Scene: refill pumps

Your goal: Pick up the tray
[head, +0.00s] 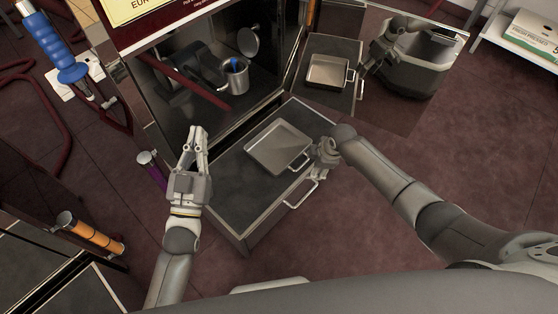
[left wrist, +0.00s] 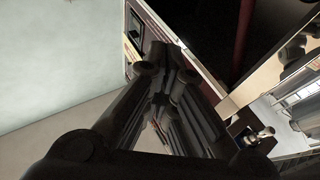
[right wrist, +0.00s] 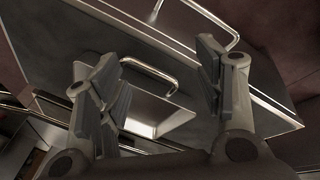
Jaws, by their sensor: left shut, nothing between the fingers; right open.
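The tray (head: 278,146) is a shallow square metal pan with a wire handle (head: 300,162) on its right side. It lies flat in an open drawer (head: 215,190). My right gripper (head: 325,150) is open just right of the tray. In the right wrist view, the tray (right wrist: 155,118) and its handle (right wrist: 150,72) show between the spread fingers, and I see no contact. My left gripper (head: 197,135) is shut and empty, pointing up over the drawer's left edge, left of the tray. The left wrist view shows its fingers (left wrist: 165,85) together, without the tray.
The drawer's pull handle (head: 301,194) sticks out just below my right gripper. A cabinet recess behind holds a metal cup (head: 236,76). A glossy panel at right mirrors the tray (head: 327,72). A blue-handled nozzle (head: 58,45) is at upper left.

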